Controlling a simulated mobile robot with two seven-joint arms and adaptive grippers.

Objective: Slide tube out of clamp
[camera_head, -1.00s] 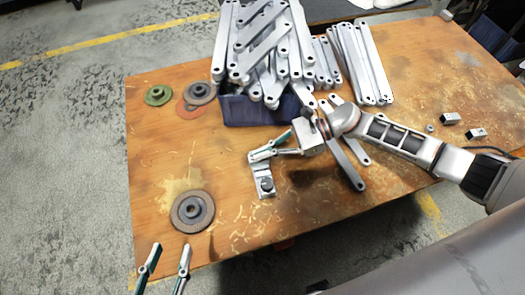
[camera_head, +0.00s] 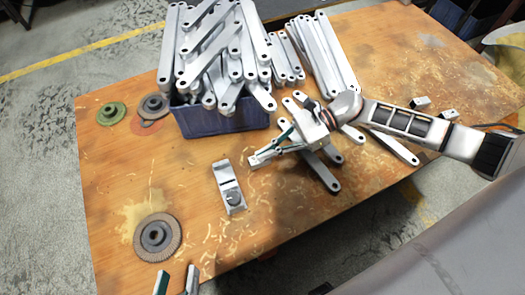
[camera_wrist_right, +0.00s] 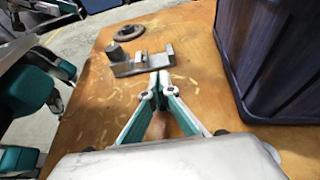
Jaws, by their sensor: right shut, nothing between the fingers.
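A grey metal bracket piece (camera_head: 222,172) lies on the wooden table, with a short dark round cylinder (camera_head: 234,198) at its near end. I take this to be the clamp and tube, but cannot tell how they fit together. In the right wrist view the bracket (camera_wrist_right: 148,66) lies just beyond the fingertips and the cylinder (camera_wrist_right: 118,52) stands at its left end. My right gripper (camera_head: 253,161) is shut and empty, just right of the bracket, apart from it. My left gripper (camera_head: 176,280) is at the bottom edge, fingers apart, partly cut off.
A dark blue bin (camera_head: 225,120) heaped with grey bars stands behind the right gripper. More bars lie beneath and right of it. A grinding disc (camera_head: 157,237) lies at the near left, and a green disc (camera_head: 111,113) at the far left. The table left of the bracket is clear.

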